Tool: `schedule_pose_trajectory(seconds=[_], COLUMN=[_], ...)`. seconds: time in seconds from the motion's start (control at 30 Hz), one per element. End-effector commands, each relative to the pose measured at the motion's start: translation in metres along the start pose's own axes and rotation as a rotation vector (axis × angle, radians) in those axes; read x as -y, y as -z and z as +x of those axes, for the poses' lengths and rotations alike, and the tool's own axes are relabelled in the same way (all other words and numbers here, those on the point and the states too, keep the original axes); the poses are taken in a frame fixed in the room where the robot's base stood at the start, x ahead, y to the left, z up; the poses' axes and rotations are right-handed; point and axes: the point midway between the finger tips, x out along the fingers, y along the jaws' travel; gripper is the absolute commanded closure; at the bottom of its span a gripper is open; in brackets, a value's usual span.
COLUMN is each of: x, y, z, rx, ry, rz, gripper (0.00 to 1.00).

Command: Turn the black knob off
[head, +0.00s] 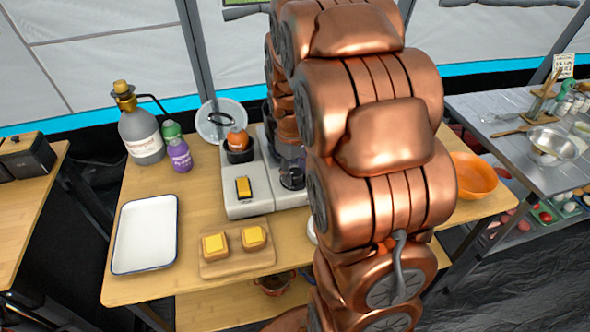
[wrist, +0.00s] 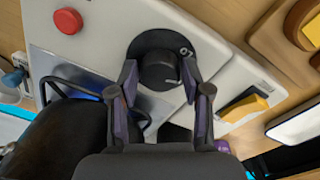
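The black knob (wrist: 158,72) sits on a round black dial plate with white marks, on the white appliance (wrist: 215,60). In the head view, the knob (head: 292,180) shows at the appliance's front right, beside my arm. My gripper (wrist: 159,66) is open, with one finger on each side of the knob in the wrist view. Small gaps seem to show between fingertips and knob; contact cannot be told for sure. In the head view my copper arm hides part of the appliance and most of my gripper.
A red button (wrist: 68,20) and a yellow piece (wrist: 243,108) are near the knob. On the wooden table (head: 190,295) are a white tray (head: 146,235), a board (head: 237,262) with yellow-topped pieces, bottles (head: 140,135) and an orange bowl (head: 472,176).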

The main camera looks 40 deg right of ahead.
Motion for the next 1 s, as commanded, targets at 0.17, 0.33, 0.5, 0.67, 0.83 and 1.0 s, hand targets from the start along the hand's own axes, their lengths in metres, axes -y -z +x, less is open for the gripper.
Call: schedule_pose_trajectory(seconds=[0.17,0.33,0.5,0.67,0.83,1.0], x=[0.0,-0.0001,-0.0002,-0.0004,0.0,-0.0007], y=[0.0,-0.0001,0.0,0.0,-0.0002,0.0006], z=[0.0,-0.0001,0.0001,0.001,0.0023,0.0026], rx=[0.0,0.0,0.0,0.003,0.009,0.015], ry=[0.0,0.0,-0.001,-0.002,0.0,-0.002], rz=[0.0,0.0,0.005,0.042,0.131,0.27], gripper=[0.74,0.91,0.93,0.93,0.93,0.93])
